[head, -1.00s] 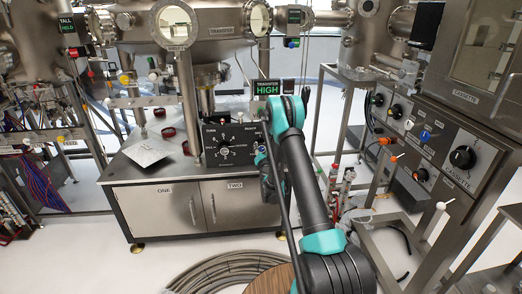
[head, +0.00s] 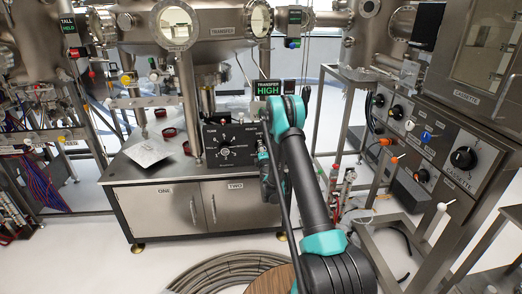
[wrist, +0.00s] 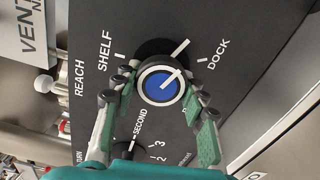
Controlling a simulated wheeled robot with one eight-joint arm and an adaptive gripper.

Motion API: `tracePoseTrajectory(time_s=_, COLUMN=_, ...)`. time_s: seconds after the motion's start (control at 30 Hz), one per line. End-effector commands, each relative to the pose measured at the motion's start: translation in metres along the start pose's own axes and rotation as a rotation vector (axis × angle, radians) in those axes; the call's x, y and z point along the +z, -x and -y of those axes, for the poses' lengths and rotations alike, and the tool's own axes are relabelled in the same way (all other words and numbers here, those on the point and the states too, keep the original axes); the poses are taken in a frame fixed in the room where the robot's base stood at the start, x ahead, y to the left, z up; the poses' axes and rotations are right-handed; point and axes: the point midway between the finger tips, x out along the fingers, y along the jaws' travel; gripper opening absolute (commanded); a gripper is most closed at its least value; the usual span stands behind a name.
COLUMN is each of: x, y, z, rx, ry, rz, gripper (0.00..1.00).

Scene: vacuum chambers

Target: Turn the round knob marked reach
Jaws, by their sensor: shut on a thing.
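The round reach knob (wrist: 160,83) has a black rim and a blue cap with a white line. In the head view my gripper is at the right side of the panel (head: 212,132), where the arm hides the knob.
A second dial (head: 225,152) with marks around it is on the same panel, left of my gripper. The panel stands on a steel cabinet (head: 170,212). A TRANSFER HIGH display (head: 267,88) is above the panel. Coiled hose (head: 225,272) lies on the floor in front.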

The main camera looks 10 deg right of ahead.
Motion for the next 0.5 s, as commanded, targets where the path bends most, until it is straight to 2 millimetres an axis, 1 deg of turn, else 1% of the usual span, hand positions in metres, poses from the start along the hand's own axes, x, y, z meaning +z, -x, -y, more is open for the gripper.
tracePoseTrajectory(time_s=0.2, x=0.0005, y=0.0001, z=-0.0001, rx=-0.004, ry=-0.07, rz=0.0, gripper=0.13)
tracePoseTrajectory(time_s=0.5, x=0.0007, y=-0.0001, z=-0.0002, rx=-0.005, ry=-0.096, rz=0.0, gripper=0.13)
